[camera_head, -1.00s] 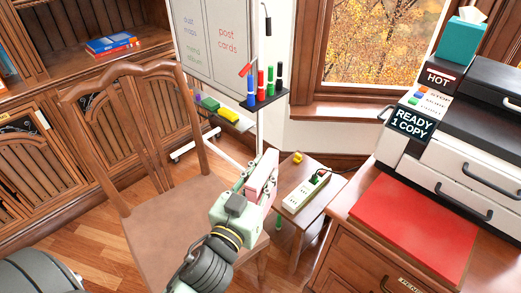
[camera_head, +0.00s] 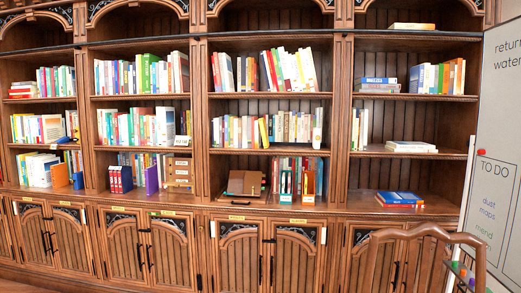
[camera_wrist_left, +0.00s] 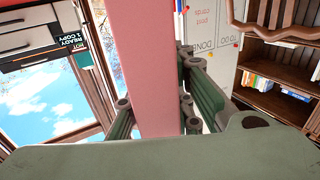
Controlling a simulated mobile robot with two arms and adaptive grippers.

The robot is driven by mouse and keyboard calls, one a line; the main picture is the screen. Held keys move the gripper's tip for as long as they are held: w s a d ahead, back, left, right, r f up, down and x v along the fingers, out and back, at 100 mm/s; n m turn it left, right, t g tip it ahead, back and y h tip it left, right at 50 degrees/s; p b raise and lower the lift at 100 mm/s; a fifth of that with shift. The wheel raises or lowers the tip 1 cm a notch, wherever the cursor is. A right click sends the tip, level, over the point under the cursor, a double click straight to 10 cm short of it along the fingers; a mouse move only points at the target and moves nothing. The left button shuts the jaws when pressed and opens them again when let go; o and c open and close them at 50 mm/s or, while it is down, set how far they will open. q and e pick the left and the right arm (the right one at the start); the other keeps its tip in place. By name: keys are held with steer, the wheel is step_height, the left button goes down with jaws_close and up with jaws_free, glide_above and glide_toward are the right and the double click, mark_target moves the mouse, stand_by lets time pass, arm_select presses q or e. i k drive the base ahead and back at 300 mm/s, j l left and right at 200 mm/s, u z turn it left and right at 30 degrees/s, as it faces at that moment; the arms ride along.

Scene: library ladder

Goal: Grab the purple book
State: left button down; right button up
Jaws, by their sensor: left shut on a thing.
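A purple book (camera_head: 151,180) stands upright on the lowest open shelf of the bookcase in the head view, left of the middle. Small dark red and blue volumes stand to its left and a brown drawer box is to its right. My left gripper (camera_wrist_left: 158,105) is in the left wrist view only. It is shut on a pink slab-like thing (camera_wrist_left: 148,60), with a green finger on each side of it. I cannot tell for sure what the pink thing is. The left gripper is not in the head view, and the right gripper shows in no view.
A long wooden bookcase (camera_head: 203,130) filled with books spans the head view, with closed cupboards below. A wooden chair (camera_head: 415,240) and a whiteboard (camera_head: 497,170) stand at the right. Blue and red books (camera_head: 398,198) lie flat on the lower right shelf.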

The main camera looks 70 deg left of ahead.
mark_target(151, 171)
steer(key=j+u, duration=0.35)
steer(key=i+j+u, duration=0.1)
steer(key=u, duration=0.25)
steer(key=i+j+u, duration=0.15)
steer(key=u, duration=0.2)
steer(key=i+j, duration=0.25)
steer(key=j, duration=0.15)
steer(key=i+j, duration=0.25)
steer(key=j, duration=0.15)
steer(key=i+j, duration=0.25)
steer(key=j, duration=0.15)
steer(key=i+j, duration=0.25)
steer(key=j, duration=0.15)
steer(key=i+j, duration=0.2)
steer(key=j, duration=0.15)
